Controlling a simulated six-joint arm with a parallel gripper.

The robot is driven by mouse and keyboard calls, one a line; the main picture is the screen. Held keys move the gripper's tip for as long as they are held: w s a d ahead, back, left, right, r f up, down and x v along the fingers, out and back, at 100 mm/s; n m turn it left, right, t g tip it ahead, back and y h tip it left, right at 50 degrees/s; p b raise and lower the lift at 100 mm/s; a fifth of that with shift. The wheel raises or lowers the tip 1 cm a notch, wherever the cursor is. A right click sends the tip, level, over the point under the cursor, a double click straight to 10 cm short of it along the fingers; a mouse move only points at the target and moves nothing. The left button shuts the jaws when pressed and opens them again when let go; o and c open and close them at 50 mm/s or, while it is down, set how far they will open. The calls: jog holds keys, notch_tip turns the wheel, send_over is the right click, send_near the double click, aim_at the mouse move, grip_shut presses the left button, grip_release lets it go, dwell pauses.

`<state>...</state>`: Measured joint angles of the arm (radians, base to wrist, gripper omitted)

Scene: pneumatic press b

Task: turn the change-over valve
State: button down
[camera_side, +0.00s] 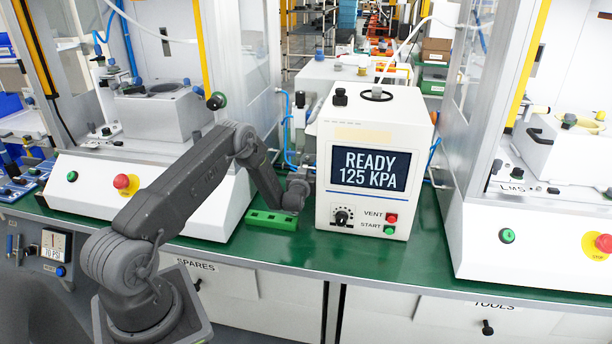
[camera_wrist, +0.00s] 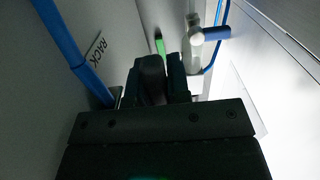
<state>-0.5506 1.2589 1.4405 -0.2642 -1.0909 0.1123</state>
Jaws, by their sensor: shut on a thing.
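My gripper (camera_wrist: 160,72) is shut on a dark, rounded piece (camera_wrist: 151,72) between its fingers in the wrist view. It looks like the handle of the change-over valve, but the valve body is mostly hidden behind the fingers. A green strip (camera_wrist: 160,45) shows just beyond the fingertips. A pale fitting (camera_wrist: 196,45) with a blue end stands to the right of the fingers. In the side view my gripper (camera_side: 299,184) is low at the left side of the white control box (camera_side: 375,215), and what it holds cannot be made out.
The box display (camera_side: 371,169) reads READY 125 KPA. A green block (camera_side: 271,221) lies on the green bench below my arm. Blue tubes (camera_side: 288,130) run beside the box; one (camera_wrist: 75,55) passes close on the left in the wrist view. White presses flank both sides; walls are close around my gripper.

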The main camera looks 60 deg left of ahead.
jog(key=c, duration=1.1)
grip_release()
jog(key=v, duration=1.2)
jog(key=shift+r, duration=0.1)
